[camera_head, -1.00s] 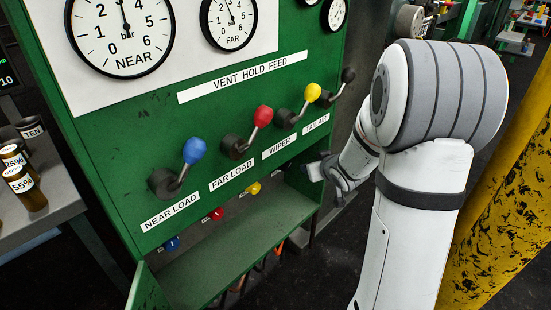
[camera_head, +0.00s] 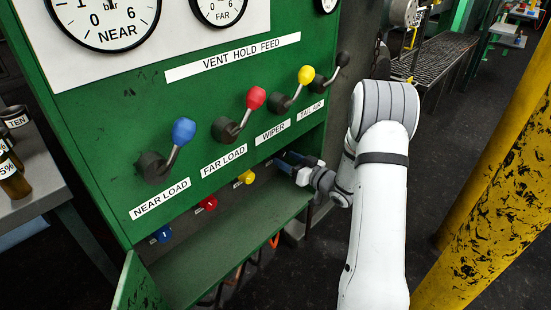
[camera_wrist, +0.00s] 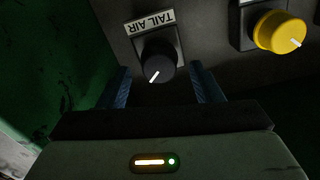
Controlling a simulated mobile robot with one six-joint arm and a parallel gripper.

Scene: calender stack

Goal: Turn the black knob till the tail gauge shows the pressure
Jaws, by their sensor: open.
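The black knob (camera_wrist: 157,62) with a white pointer line sits under an upside-down TAIL AIR label (camera_wrist: 151,22) in the wrist view. My gripper (camera_wrist: 160,74) is open, with one blue finger on each side of the knob. Whether a finger touches it I cannot tell. In the head view my gripper (camera_head: 288,162) reaches into the right end of the recess below the levers and hides the black knob.
A yellow knob (camera_wrist: 279,33) is beside the black one; it also shows in the head view (camera_head: 245,177), with red (camera_head: 208,203) and blue (camera_head: 163,234) knobs. Levers, including a black-tipped one (camera_head: 343,60), stick out above. The recess shelf (camera_head: 235,240) is clear.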

